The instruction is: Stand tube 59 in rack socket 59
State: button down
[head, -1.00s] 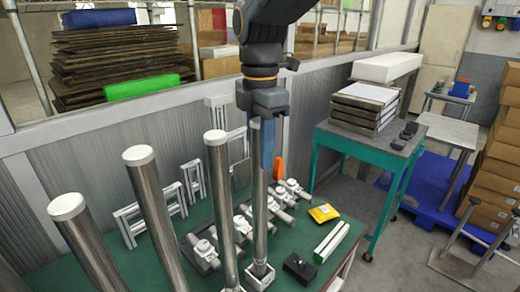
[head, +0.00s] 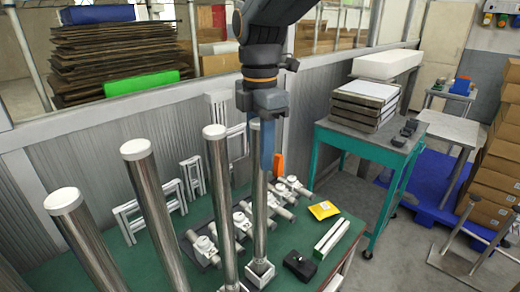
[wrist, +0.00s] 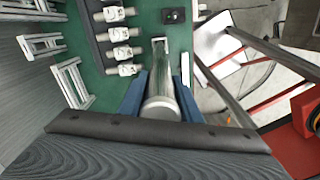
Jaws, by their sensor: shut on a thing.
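My gripper (head: 262,150) is shut around the upper part of a steel tube (head: 259,215) with a pale cap. The tube is upright and its lower end is at a small square metal socket (head: 260,273) on the green table. I cannot tell whether it is fully down in the socket. In the wrist view the tube (wrist: 160,95) runs between the two blue fingers (wrist: 160,100), its capped end nearest the camera. Three more capped steel tubes (head: 156,210) stand to the left. No number is readable on any tube or socket.
A row of metal clamp fittings (head: 207,247) lies on the green table (head: 150,262) behind the tubes. A yellow packet (head: 323,210), a black block (head: 299,265) and a white-green bar (head: 331,240) lie to the right. A teal table (head: 365,142) stands beyond.

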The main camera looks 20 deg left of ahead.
jog(key=c, duration=1.6)
grip_release()
jog(key=shift+r, duration=0.1)
jog(key=shift+r+p, duration=2.55)
jog(key=shift+r, duration=2.85)
